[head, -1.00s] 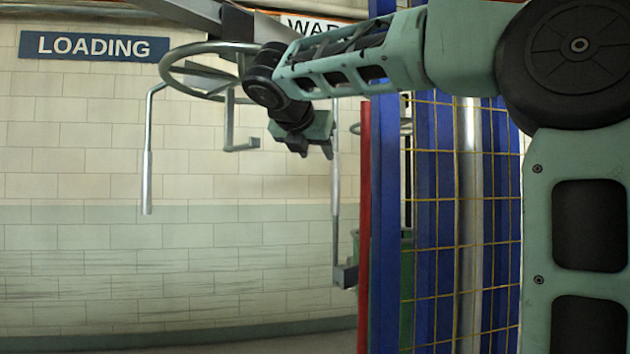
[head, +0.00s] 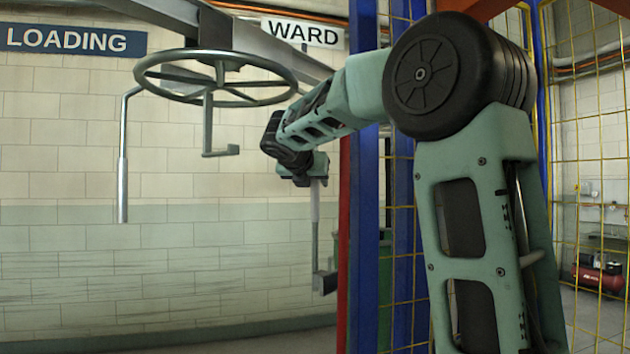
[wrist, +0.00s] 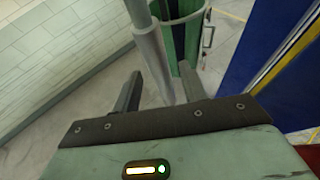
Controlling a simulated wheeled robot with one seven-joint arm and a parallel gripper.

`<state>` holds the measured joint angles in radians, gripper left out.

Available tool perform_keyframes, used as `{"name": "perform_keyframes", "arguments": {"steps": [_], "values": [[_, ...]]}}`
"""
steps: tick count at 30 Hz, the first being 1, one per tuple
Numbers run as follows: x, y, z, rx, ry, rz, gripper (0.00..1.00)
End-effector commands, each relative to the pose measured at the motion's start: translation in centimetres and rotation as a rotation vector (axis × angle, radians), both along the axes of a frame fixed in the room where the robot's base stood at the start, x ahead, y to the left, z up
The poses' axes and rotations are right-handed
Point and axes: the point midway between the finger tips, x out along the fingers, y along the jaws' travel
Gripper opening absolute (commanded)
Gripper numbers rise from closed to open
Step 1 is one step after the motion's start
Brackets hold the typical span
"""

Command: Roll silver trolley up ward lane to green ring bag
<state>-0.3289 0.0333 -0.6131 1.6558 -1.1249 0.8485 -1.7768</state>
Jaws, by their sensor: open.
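My gripper (head: 314,178) is open; in the wrist view its two fingers (wrist: 160,84) stand apart on either side of a grey upright rod (wrist: 151,45). The fingers do not appear closed on it. In the head view this silver rod (head: 315,230) hangs below my gripper and ends in a grey block (head: 325,282). It may belong to the silver trolley; its top is hidden behind my arm. A green rounded container or bag (wrist: 183,25) stands just beyond the rod. In the head view only a green strip (head: 385,290) of it shows behind the blue post.
An overhead rail (head: 265,45) carries a grey spoked wheel (head: 215,80). A silver handle rod (head: 122,165) and a hook (head: 208,130) hang at left. The LOADING sign (head: 70,39) and WARD sign (head: 303,33) are above. Red and blue posts (head: 363,200) and yellow mesh (head: 590,130) stand right.

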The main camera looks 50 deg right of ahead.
Motion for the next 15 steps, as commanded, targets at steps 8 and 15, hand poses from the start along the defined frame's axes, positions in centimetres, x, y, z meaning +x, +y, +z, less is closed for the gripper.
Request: {"name": "perform_keyframes", "arguments": {"steps": [8, 15], "values": [[1.1, -2.3, -1.0, 0.0, 0.0, -0.001, 0.43], [1.2, -2.5, -1.2, 0.001, -0.001, 0.001, 0.43]]}}
